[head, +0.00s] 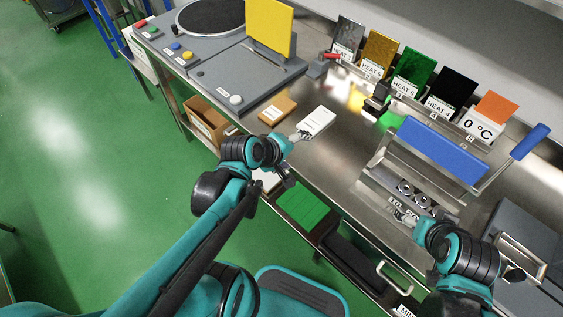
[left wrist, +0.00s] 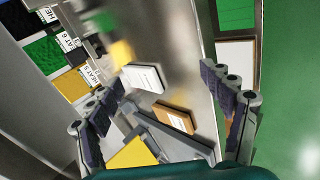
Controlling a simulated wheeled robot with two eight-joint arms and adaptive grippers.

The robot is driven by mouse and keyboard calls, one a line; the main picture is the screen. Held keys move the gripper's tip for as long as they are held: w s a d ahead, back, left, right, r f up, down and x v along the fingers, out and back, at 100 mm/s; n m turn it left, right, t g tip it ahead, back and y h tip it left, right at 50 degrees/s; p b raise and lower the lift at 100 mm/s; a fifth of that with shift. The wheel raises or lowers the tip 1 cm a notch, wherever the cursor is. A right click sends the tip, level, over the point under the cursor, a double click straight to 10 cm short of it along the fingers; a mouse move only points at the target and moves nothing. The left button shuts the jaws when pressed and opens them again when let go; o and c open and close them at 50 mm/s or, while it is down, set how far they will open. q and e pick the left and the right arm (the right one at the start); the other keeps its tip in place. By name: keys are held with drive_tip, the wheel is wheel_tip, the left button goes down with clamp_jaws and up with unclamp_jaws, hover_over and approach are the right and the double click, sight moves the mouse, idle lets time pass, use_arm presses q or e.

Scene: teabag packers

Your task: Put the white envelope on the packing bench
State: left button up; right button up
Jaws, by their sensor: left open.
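A white flat packet with small print (head: 318,120) lies on the steel bench (head: 335,155); it fits the white envelope and also shows in the left wrist view (left wrist: 143,77). My left gripper (head: 298,158) is open and empty, just in front of the packet near the bench's front edge. In the left wrist view its spread fingers (left wrist: 161,75) frame the white packet and a brown packet (left wrist: 174,117). My right gripper (head: 405,216) is at the metal fixture under the blue bar; its fingers are too small to judge.
Another white flat piece (left wrist: 235,65) lies below the bench edge, beside a green block (head: 302,205). Behind stand coloured heat cards (head: 412,69). A blue-barred press (head: 440,148) is at right, a yellow panel (head: 270,27) at back left. Bare steel lies right of the packet.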

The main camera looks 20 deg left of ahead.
use_arm(q)
drive_tip(key=s+a+r+m+g+y, duration=0.1)
drive_tip(key=s+r+m+y, duration=0.1)
drive_tip(key=s+m, duration=0.5)
drive_tip(key=m, duration=0.5)
drive_tip(key=shift+s+r+m+y, duration=0.2)
drive_tip(key=shift+r+m+y, duration=0.1)
drive_tip(key=shift+y, duration=0.1)
drive_tip(key=shift+a, duration=0.1)
